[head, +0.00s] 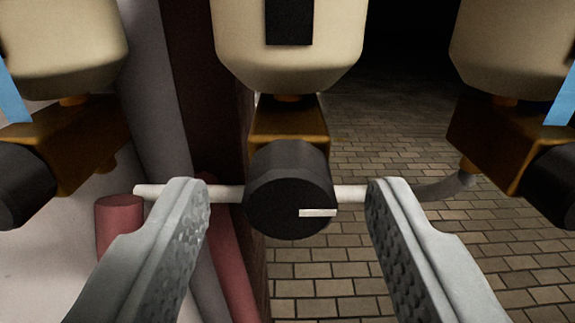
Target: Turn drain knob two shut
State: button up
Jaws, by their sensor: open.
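A black round drain knob (288,188) with a white mark (317,213) is in the middle of the head view. The mark lies level and points to the right. The knob sits on a brass-brown valve block (289,121) under a cream vessel (288,50). A white tube (215,193) runs out from both sides behind the knob. My gripper (288,200) is open, with one finger on each side of the knob and a gap on both sides. No finger visibly touches the knob.
Similar vessels with brown blocks and black knobs stand at left (20,187) and right (552,187). Red and grey pipes (118,225) run at the left beside a pale surface. A grey bent tube end (455,187) is right of my gripper. Paved floor (390,140) lies behind.

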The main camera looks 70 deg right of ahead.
jog(key=shift+d, duration=0.25)
jog(key=c, duration=1)
jog(key=shift+o, duration=0.2)
